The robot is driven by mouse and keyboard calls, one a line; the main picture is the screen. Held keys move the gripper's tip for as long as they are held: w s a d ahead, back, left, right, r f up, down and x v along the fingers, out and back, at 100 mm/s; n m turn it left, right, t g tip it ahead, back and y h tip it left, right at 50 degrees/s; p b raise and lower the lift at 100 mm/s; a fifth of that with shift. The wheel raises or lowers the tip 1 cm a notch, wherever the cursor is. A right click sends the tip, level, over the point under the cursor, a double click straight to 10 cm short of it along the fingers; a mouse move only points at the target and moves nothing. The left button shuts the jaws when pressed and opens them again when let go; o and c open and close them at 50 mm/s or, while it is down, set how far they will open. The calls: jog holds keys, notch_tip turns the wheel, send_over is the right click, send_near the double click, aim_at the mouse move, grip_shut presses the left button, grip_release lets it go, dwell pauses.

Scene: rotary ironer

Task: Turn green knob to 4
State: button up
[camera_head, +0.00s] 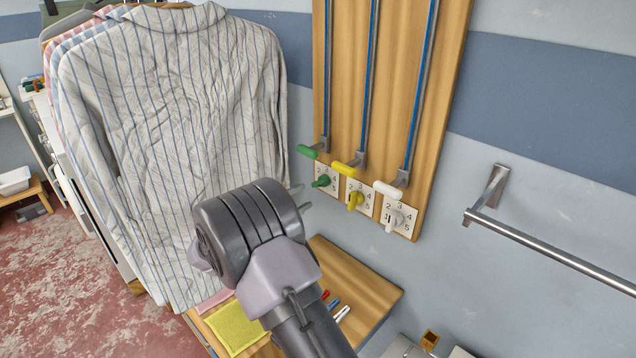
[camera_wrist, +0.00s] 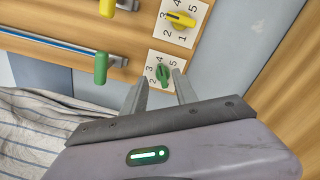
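The green knob (camera_head: 322,181) sits on a white numbered dial plate at the bottom left of the wooden wall board. In the wrist view the green knob (camera_wrist: 162,74) shows between my fingertips, with 2, 3, 4 and 5 around it. Its grip lies nearly upright in that picture; I cannot tell which number it points to. My gripper (camera_head: 302,198) is open, its fingers toward the dial. In the wrist view my gripper (camera_wrist: 160,80) has a clear gap between its fingers. I cannot tell whether they reach around the knob; no contact is visible.
A yellow knob (camera_head: 355,199) and a white knob (camera_head: 394,220) stand to the right on their own dials. Green (camera_head: 307,151), yellow (camera_head: 343,169) and white (camera_head: 387,189) slider handles hang just above. A striped shirt (camera_head: 175,130) hangs close on the left. A metal rail (camera_head: 560,252) is at right.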

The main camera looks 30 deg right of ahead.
jog(key=p+v, duration=0.1)
jog(key=v, duration=0.6)
jog(key=shift+a, duration=0.25)
jog(key=shift+s, duration=0.1)
jog(key=s+d+r+m+g+y, duration=0.25)
jog(key=s+m+y, duration=0.2)
jog(key=s, duration=0.65)
jog(key=s+d+r+m+g+y, duration=0.2)
jog(key=s+r+m+g+y, duration=0.25)
jog(key=s, duration=0.75)
jog(key=s+a+r+m+t+y, duration=0.1)
jog(key=s+a+m+t+y, duration=0.4)
jog(key=s+a+y, duration=0.5)
jog(key=a+t, duration=0.1)
jog(key=a, duration=0.1)
jog(key=shift+a+t, duration=0.3)
jog(key=shift+a, duration=0.05)
